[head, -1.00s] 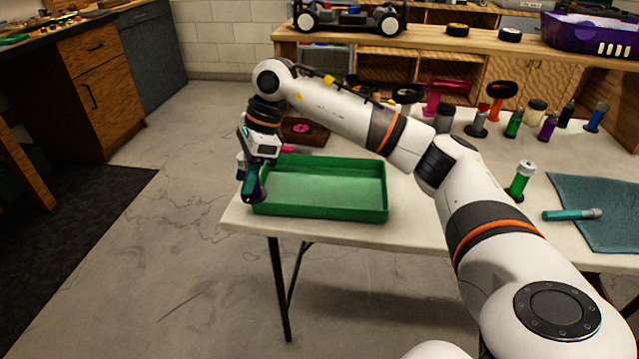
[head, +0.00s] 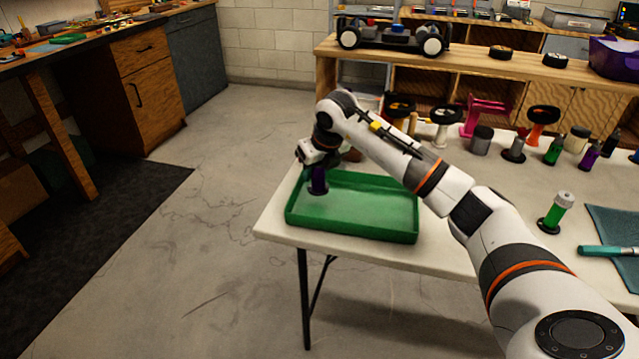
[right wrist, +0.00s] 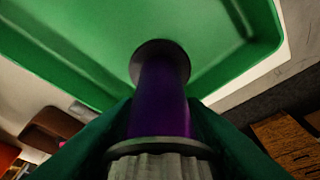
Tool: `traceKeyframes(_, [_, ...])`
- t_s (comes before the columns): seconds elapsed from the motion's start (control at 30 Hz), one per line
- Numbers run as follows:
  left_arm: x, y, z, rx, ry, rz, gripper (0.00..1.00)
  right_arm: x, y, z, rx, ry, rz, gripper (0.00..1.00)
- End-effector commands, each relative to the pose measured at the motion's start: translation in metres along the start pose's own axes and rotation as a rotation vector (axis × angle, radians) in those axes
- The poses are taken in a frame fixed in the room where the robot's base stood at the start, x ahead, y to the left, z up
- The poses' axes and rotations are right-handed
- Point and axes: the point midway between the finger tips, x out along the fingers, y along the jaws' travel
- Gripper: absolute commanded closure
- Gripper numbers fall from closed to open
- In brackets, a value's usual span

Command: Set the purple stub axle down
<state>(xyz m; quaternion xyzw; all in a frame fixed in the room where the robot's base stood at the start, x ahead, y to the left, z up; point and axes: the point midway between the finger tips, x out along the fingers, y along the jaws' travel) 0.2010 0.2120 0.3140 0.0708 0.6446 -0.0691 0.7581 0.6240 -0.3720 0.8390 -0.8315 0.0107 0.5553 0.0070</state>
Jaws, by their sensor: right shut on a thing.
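The purple stub axle (head: 318,180) is upright in my right gripper (head: 316,164), its dark flange at the bottom, at the left end of the green tray (head: 400,238). In the right wrist view the purple shaft of the axle (right wrist: 160,100) lies between the two fingers, with a dark disc at its far end and a ribbed grey collar nearest the camera. The tray floor (right wrist: 90,40) fills the background behind the disc. I cannot tell whether the disc touches the tray floor. My left gripper is not in view.
The tray sits at the left end of the white table (head: 275,222). A green capped part (head: 557,212) and a teal-handled tool (head: 605,251) are at the right. Several wheels and bottles stand at the back. A car chassis (head: 392,36) is on the wooden shelf.

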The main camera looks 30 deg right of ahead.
Motion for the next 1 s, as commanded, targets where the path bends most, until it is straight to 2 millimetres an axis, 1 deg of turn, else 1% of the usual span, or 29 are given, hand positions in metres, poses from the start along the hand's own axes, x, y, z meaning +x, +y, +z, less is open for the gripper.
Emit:
traceKeyframes(0.2, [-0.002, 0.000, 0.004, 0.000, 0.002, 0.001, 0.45, 0.027, 0.000, 0.012, 0.000, -0.004, -0.001, 0.88])
traceKeyframes(0.27, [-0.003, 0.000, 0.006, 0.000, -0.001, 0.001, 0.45, 0.032, 0.000, 0.014, 0.000, -0.001, -0.001, 0.88])
traceKeyframes(0.4, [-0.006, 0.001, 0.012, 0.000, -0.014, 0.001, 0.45, 0.033, 0.000, 0.014, -0.001, 0.000, -0.001, 0.88])
traceKeyframes(0.67, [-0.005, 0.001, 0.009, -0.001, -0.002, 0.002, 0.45, 0.035, 0.000, 0.015, -0.001, 0.000, -0.001, 0.88])
traceKeyframes(0.7, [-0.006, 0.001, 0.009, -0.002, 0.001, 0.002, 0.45, 0.035, 0.000, 0.015, -0.001, -0.001, -0.001, 0.59])
traceKeyframes(0.77, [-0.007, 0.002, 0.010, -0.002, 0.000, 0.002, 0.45, 0.035, 0.000, 0.015, -0.001, -0.001, -0.001, 0.49])
traceKeyframes(0.8, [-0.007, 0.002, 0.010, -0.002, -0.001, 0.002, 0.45, 0.035, 0.000, 0.015, -0.001, -0.001, -0.001, 0.42])
traceKeyframes(1.0, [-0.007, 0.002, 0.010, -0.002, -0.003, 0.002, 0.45, 0.035, 0.000, 0.015, -0.001, -0.001, -0.001, 0.42])
